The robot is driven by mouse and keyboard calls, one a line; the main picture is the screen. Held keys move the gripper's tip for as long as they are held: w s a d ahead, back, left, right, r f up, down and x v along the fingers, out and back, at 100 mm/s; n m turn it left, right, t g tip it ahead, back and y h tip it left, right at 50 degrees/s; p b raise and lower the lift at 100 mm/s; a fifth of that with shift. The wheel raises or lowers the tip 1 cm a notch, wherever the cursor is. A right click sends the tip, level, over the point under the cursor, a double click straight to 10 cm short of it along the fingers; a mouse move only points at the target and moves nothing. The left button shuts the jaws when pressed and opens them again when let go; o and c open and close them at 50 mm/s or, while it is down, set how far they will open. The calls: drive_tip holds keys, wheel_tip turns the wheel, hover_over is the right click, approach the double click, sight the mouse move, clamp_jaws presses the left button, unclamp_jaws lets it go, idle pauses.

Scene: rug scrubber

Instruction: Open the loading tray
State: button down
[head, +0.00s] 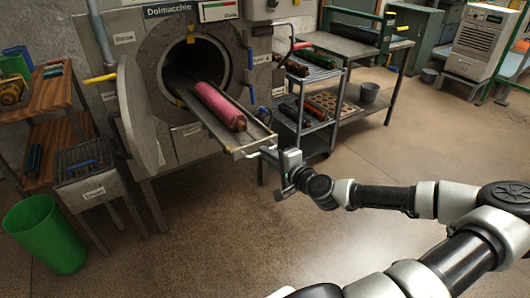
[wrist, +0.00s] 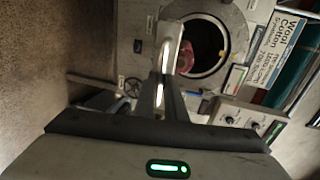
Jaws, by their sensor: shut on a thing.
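The loading tray (head: 252,132) is a long metal trough that sticks out of the round opening of the grey machine (head: 185,138). A rolled pink-red rug (head: 218,105) lies along it, and the tray's inner end is hidden in the dark opening. A pale handle (head: 256,152) is at the tray's outer end. My gripper (head: 271,155) is at this handle and shut on it. In the wrist view my gripper (wrist: 168,88) points toward the machine opening, with the rug (wrist: 185,57) showing inside; the grip itself is hard to make out there.
The round door (head: 137,115) stands open left of the opening. A metal cart (head: 310,115) with rolled rugs stands close right of the tray. A green bin (head: 45,233) and small stand (head: 88,183) are at left. The floor in front is clear.

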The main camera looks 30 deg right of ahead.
idle(0.3)
drive_tip(key=c, duration=1.8)
unclamp_jaws()
drive_tip(key=shift+s, duration=0.1)
drive_tip(key=p+v, duration=0.2)
drive_tip(key=v, duration=1.5)
drive_tip(key=shift+s+p, duration=0.15)
drive_tip(key=shift+p, duration=0.15)
